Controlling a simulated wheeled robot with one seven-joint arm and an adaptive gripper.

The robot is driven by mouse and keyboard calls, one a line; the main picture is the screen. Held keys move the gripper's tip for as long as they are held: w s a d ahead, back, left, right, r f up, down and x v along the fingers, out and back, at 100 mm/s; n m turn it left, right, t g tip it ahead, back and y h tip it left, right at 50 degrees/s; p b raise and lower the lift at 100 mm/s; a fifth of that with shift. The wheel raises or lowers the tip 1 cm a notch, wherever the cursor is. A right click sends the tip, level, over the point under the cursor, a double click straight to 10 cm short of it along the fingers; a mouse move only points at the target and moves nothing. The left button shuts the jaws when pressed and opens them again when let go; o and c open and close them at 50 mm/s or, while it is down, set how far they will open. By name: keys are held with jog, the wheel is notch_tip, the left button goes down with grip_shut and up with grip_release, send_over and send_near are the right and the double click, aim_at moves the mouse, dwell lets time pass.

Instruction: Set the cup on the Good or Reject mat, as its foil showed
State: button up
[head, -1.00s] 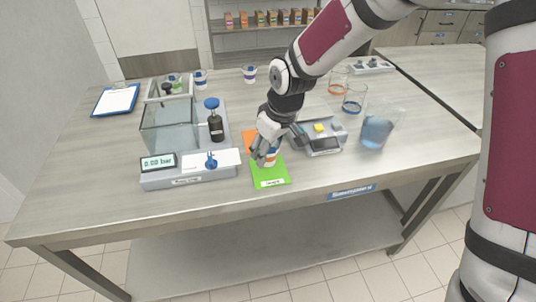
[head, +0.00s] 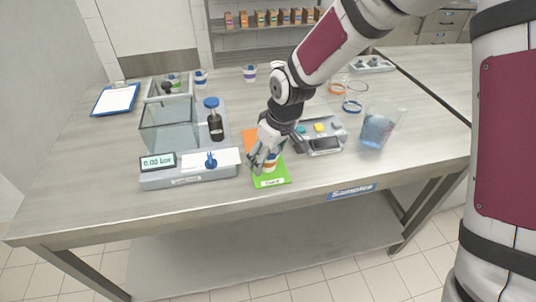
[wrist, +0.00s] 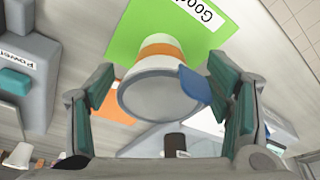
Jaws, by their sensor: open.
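The cup (head: 270,167), white with an orange band, stands on the green mat (head: 278,181) labelled Good. In the wrist view the cup (wrist: 162,50) shows its round grey top toward me, and the green mat (wrist: 130,38) lies beyond it. My gripper (wrist: 163,82) is open, with one finger on each side of the cup and a visible gap at both. In the head view my gripper (head: 268,157) hides part of the cup. The orange mat (head: 249,138) lies behind the green one, partly covered by my gripper. Its label is hidden.
A grey test unit with a glass tank (head: 168,125), a pressure display (head: 158,162) and a blue knob (head: 211,160) stands left of the mats. The table front is clear.

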jog(key=p+v, duration=0.1)
jog(key=v, duration=1)
jog(key=shift+d+r, duration=0.1)
jog(key=shift+r, duration=0.3)
jog(key=s+d+r+m+t+h, duration=0.15)
jog(key=s+d+r+m, duration=0.35)
jog(key=s+d+r, duration=0.6)
jog(key=s+d+m, duration=0.2)
jog(key=s+d, duration=0.2)
jog(key=s, duration=0.4)
jog(key=s+d+m, duration=0.3)
jog(key=s+d, duration=0.2)
jog(key=s, duration=0.3)
jog(key=shift+f+h, duration=0.35)
jog(key=shift+s, duration=0.1)
notch_tip(320, 180, up, 3)
jog(key=p, duration=0.3)
jog(key=shift+r+t, duration=0.2)
jog(key=shift+t, duration=0.15)
